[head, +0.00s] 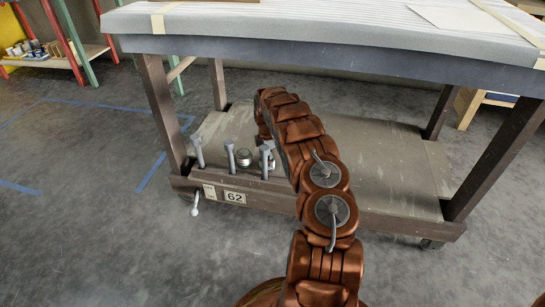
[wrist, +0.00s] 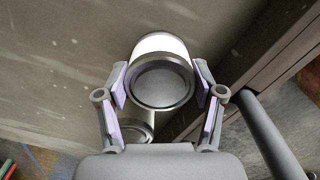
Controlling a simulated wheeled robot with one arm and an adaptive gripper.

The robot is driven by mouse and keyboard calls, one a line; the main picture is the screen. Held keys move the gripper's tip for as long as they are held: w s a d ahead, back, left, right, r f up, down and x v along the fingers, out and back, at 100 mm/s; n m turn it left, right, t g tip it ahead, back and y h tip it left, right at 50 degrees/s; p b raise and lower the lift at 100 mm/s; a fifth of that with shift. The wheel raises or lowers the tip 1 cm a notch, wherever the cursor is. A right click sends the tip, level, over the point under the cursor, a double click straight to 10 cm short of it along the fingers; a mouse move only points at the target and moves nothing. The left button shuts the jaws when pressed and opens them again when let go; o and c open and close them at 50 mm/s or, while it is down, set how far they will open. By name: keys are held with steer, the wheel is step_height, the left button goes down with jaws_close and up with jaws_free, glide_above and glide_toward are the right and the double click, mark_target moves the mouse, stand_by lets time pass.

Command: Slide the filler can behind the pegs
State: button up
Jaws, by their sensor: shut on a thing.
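My gripper (wrist: 160,88) is shut on the filler can (wrist: 162,85), a small round can with a grey lid and a pale side, with one finger on each side. Another can (wrist: 135,122) shows partly below it in the wrist view; in the head view a silver can (head: 244,157) stands behind the row of pegs. Three grey pegs (head: 231,157) stand along the front left edge of the cart's lower shelf. One peg (wrist: 265,135) shows large at the right of the wrist view. In the head view my arm hides the gripper and most of the held can.
The lower shelf (head: 385,160) is bare on the right. The padded cart top (head: 330,38) overhangs it, with legs at the corners. A "62" label (head: 235,197) is on the front rail. A rack with cans (head: 35,50) stands far left.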

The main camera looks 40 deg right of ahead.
steer(key=shift+w+a, duration=0.45)
steer(key=shift+w, duration=0.25)
steer(key=o, duration=1.5)
steer(key=shift+c, duration=0.2)
steer(key=shift+r, duration=0.1)
step_height(320, 180, up, 7)
steer(key=shift+r, duration=0.15)
